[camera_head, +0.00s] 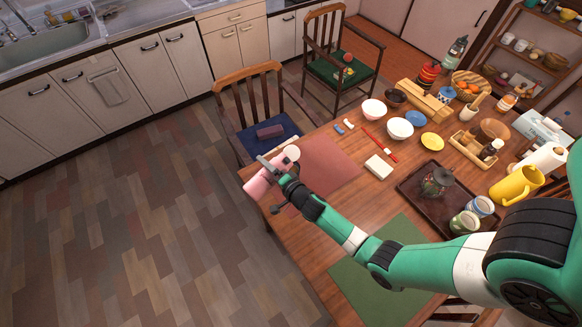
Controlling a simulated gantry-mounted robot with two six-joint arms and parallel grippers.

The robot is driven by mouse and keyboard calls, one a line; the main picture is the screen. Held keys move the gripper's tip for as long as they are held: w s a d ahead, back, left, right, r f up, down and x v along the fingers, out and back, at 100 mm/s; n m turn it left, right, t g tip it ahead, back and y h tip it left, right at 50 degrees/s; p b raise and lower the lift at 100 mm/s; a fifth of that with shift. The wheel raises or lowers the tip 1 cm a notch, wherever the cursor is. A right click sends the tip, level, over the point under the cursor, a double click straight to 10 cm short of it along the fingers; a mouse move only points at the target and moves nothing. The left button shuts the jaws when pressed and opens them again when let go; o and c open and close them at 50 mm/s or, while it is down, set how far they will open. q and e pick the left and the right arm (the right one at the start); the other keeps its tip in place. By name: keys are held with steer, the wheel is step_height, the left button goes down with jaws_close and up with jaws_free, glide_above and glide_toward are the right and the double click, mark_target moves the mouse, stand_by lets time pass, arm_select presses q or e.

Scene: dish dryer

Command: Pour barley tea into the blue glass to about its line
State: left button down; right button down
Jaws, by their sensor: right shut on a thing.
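My right arm reaches across the table from the right. Its gripper (268,184) is at the table's near-left edge, shut on a pink thing (257,188) with a pale rounded end; the arm partly hides it, and I cannot tell what it is. I cannot make out a blue glass or its line for certain. Two cups with blue (483,205) and green (464,222) markings stand by the dark tray (408,190). A dark-lidded pot (437,180) stands on that tray. No tea can be made out. My left gripper is not in view.
A pink mat (325,165) and a green mat (365,287) lie on the table (352,198). White bowls (400,128), a blue dish (416,118), a yellow dish (432,141) and a wooden caddy (470,150) crowd the far side. A chair (250,100) stands close behind the table.

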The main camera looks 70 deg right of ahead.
mark_target(262, 178)
step_height(262, 178, down, 5)
steer(key=n+b, duration=0.2)
steer(key=b, duration=0.6)
step_height(262, 178, up, 5)
steer(key=n+h, duration=0.2)
steer(key=n, duration=0.1)
steer(key=shift+p, duration=0.3)
steer(key=a+f+n+b, duration=0.1)
steer(key=n+b, duration=0.1)
steer(key=b, duration=0.2)
steer(key=f+n+h+b, duration=0.1)
steer(key=n+b, duration=0.2)
steer(key=b, duration=0.2)
steer(key=w+a+f+n+h+b, duration=0.1)
steer(key=n+b, duration=0.2)
steer(key=b, duration=0.1)
steer(key=shift+a+f+t, duration=0.15)
steer(key=shift+a+t, duration=0.15)
steer(key=shift+a, duration=0.05)
